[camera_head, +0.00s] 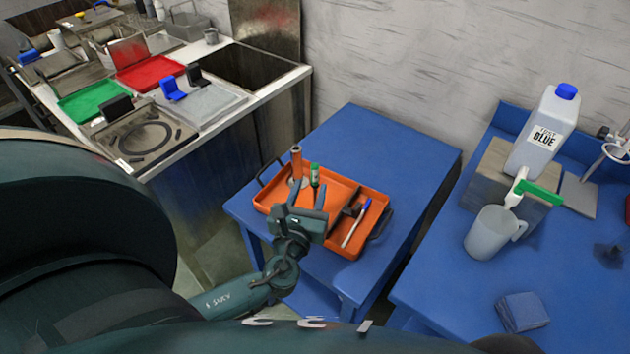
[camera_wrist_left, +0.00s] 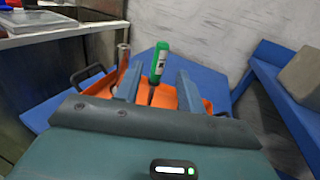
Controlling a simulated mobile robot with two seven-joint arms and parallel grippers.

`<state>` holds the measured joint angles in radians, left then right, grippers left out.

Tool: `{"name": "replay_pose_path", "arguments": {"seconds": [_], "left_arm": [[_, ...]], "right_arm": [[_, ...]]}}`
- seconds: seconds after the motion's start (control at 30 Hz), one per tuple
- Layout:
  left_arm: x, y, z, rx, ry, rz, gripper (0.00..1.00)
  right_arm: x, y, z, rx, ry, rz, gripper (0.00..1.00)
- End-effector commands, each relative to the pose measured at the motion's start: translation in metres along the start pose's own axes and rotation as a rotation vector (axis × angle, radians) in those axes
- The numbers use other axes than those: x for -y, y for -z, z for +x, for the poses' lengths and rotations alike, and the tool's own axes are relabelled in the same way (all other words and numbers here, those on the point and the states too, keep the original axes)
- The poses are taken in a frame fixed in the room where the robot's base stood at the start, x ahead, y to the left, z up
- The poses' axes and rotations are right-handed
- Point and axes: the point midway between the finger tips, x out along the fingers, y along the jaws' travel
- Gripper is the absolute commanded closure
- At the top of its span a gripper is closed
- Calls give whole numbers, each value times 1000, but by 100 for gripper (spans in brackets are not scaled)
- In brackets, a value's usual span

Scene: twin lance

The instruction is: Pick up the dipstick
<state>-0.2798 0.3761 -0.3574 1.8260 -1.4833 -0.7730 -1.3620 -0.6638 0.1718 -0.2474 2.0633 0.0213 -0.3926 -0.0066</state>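My left gripper (camera_head: 307,198) is open, with its fingers pointing toward the orange tray (camera_head: 337,187) on the blue table. No part is plainly marked as the dipstick. A slim green-topped item with a white label (camera_head: 315,174) stands in the tray beyond my fingertips. In the left wrist view, this green item (camera_wrist_left: 160,62) shows between the two open fingers, apart from them. An upright brown-orange handle on a round grey base (camera_head: 296,160) is left of it. A white stick with a blue end (camera_head: 356,224) lies at the tray's right. My right gripper is out of view.
A dark tool (camera_head: 346,209) lies in the tray. A metal counter (camera_head: 222,118) is at left.

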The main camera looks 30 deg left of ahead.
Motion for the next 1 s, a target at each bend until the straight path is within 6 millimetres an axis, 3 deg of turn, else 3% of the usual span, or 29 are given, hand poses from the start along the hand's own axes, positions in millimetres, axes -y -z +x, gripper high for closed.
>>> {"name": "replay_pose_path", "arguments": {"seconds": [0.17,0.5,0.77,1.0], "left_arm": [[0,-1,12,1,-1,0,61],[-1,1,57,-1,0,-2,61],[-1,2,59,-2,0,-3,61],[-1,2,59,-2,0,-3,80]], "right_arm": [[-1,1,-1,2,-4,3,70],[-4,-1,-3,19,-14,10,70],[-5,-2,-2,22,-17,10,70],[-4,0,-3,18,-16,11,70]]}}
